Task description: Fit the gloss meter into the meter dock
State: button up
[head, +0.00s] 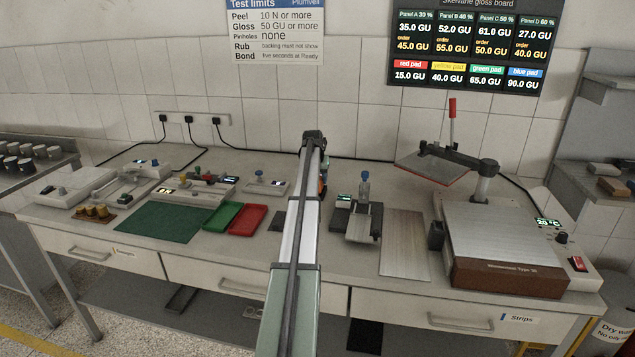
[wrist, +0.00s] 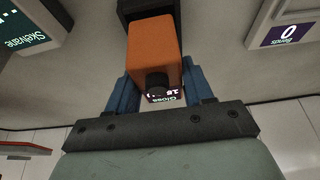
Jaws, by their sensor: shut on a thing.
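The gloss meter (wrist: 155,48) is an orange block with a black knob and a small lit display, seen close in the wrist view. My gripper (wrist: 159,78) is shut on it, one blue finger on each side. In the head view only a sliver of orange (head: 324,187) shows beside my arm, which hides the gripper and most of the meter. A black part (wrist: 142,9) adjoins the meter's far end in the wrist view; I cannot tell whether it belongs to the meter or the dock. I cannot make out the meter dock for certain.
Left of my arm are a green mat (head: 150,222), a green tray (head: 222,216) and a red tray (head: 248,219). Right of it stand a small press-like device (head: 358,218), a metal plate (head: 404,243) and a large hot-plate unit (head: 500,235). Some bench front is clear.

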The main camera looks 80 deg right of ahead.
jog(key=shift+f, duration=0.75)
jog(key=shift+f, duration=0.15)
jog(key=o, duration=1.3)
jog(key=v, duration=1.2)
jog(key=shift+w, duration=0.1)
